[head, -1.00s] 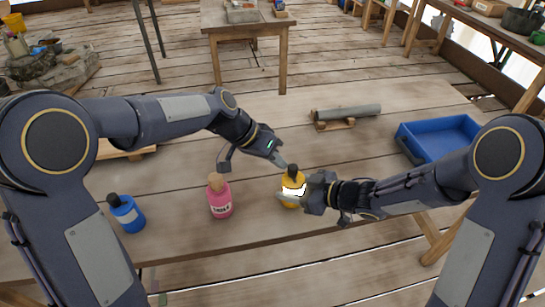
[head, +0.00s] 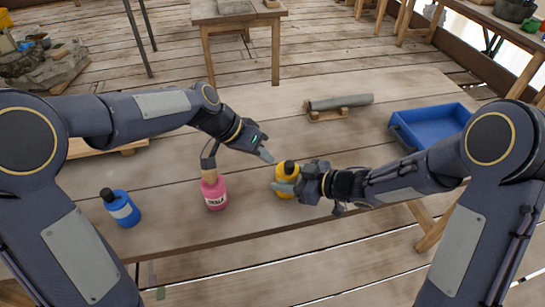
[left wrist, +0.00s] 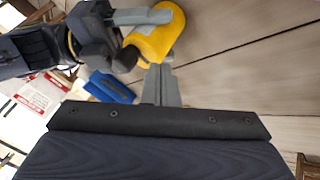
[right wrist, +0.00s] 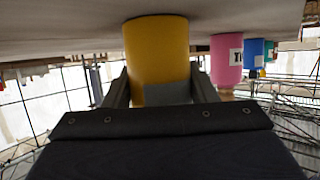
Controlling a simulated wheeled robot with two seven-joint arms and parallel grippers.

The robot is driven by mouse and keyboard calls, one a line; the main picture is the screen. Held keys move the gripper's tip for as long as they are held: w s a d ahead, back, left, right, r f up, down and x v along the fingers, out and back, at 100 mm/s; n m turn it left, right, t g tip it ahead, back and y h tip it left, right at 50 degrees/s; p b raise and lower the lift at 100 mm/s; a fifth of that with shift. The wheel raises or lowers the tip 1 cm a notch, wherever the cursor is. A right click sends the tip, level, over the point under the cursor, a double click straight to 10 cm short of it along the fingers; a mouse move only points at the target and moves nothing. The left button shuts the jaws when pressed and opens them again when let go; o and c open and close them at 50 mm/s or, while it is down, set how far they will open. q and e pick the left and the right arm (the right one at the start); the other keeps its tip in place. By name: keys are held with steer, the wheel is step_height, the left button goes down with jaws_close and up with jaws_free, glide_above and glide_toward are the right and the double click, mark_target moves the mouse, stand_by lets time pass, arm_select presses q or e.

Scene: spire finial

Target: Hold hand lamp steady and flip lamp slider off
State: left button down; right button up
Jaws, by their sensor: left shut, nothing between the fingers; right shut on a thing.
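The hand lamp (head: 284,184) is yellow with a black top, upright at the table's middle front. No bright glow shows on it. My right gripper (head: 289,188) is shut around its body from the right. The right wrist view shows the yellow lamp body (right wrist: 157,50) between the two fingers. My left gripper (head: 267,156) is shut and empty, its tip just up and left of the lamp's top, with a small gap in the head view. The left wrist view shows its closed fingers (left wrist: 161,85) near the yellow lamp (left wrist: 158,38). The slider cannot be made out.
A pink labelled bottle (head: 214,193) stands left of the lamp, below my left wrist. A blue bottle (head: 122,209) stands farther left. A grey cylinder on a wooden rest (head: 327,114) lies behind, and a blue tray (head: 432,128) sits at the right. The table between is clear.

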arm_select(q)
steer(key=w+a+v, duration=0.1)
steer(key=v, duration=0.9)
steer(key=shift+s, duration=0.15)
steer(key=shift+a, duration=0.1)
arm_select(e)
steer(key=o, duration=1.1)
